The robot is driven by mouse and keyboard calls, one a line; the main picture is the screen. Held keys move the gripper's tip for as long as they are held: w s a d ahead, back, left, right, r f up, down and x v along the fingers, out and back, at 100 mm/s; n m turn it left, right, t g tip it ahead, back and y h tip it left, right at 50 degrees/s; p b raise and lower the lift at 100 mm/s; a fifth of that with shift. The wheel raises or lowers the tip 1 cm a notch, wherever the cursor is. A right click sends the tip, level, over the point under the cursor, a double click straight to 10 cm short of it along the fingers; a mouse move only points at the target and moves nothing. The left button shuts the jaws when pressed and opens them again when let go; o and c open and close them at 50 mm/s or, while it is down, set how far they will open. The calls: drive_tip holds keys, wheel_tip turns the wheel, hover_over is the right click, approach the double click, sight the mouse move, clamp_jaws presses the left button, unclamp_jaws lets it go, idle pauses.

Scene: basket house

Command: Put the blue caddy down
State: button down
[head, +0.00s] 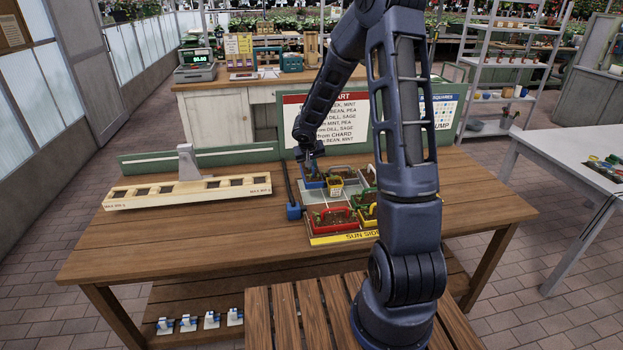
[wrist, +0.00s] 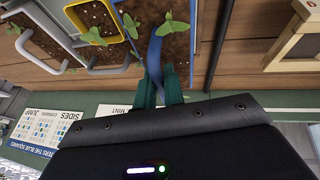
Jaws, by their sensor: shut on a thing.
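The blue caddy (head: 312,184) is at the back left of the tray with the yellow "SUN SIDE" edge (head: 345,238). My gripper (head: 311,163) is above it. In the wrist view my gripper's teal fingers (wrist: 159,92) are shut on the caddy's blue handle (wrist: 155,55). Dark soil and green sprouts show in the caddy. Its underside is hidden, so I cannot tell whether it touches the surface below. A small yellow-rimmed caddy (head: 336,187) is close beside it, and it also shows in the wrist view (wrist: 97,22).
A red caddy (head: 333,218) and a yellow one (head: 367,215) stand at the tray's front. A cream slotted beam (head: 187,191) lies further left. Bare wood (head: 200,240) is free in front.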

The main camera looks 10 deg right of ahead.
sight(311, 177)
drive_tip(key=shift+f, duration=3.2)
drive_tip(key=shift+f, duration=0.1)
drive_tip(key=c, duration=1.5)
unclamp_jaws()
